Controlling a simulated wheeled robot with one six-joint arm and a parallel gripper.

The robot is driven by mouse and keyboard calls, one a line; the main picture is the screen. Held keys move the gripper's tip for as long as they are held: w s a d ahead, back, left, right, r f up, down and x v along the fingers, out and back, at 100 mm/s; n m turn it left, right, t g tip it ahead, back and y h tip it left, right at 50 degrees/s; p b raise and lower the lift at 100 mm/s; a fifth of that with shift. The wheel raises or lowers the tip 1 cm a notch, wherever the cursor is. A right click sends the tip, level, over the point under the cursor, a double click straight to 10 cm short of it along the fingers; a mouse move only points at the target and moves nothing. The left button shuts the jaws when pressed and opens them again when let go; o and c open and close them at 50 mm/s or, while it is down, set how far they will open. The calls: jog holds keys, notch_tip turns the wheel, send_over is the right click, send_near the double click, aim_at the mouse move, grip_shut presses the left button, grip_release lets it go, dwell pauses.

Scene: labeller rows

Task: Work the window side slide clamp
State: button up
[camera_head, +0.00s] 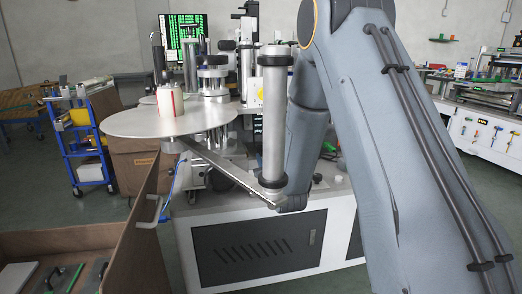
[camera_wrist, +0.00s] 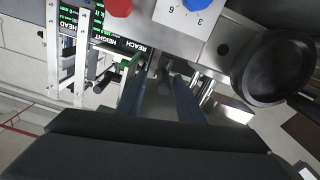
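In the wrist view, my gripper (camera_wrist: 158,84) shows as two dark blue fingers set apart, with a grey gap between them. Small metal and dark parts of the machine lie just beyond the fingertips; I cannot tell whether they touch. No part can be surely told as the window side slide clamp. A large black round knob (camera_wrist: 275,68) is to the right of the fingers. A red knob (camera_wrist: 118,7) and a blue knob (camera_wrist: 178,4) sit above, by a numbered dial plate (camera_wrist: 184,14). In the head view, my arm hides my gripper.
The labelling machine (camera_head: 258,248) stands ahead, with a wide round disc (camera_head: 135,122) and a metal roller (camera_head: 273,125) on an arm. A brown open box (camera_head: 140,225) is at front left. A blue cart (camera_head: 85,145) and a green-lit screen (camera_head: 183,32) are behind.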

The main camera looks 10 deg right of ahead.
jog(key=w, duration=0.3)
jog(key=w+a, duration=0.1)
jog(key=w, duration=0.1)
jog(key=shift+w+d, duration=0.1)
jog(key=shift+w, duration=0.7)
grip_shut()
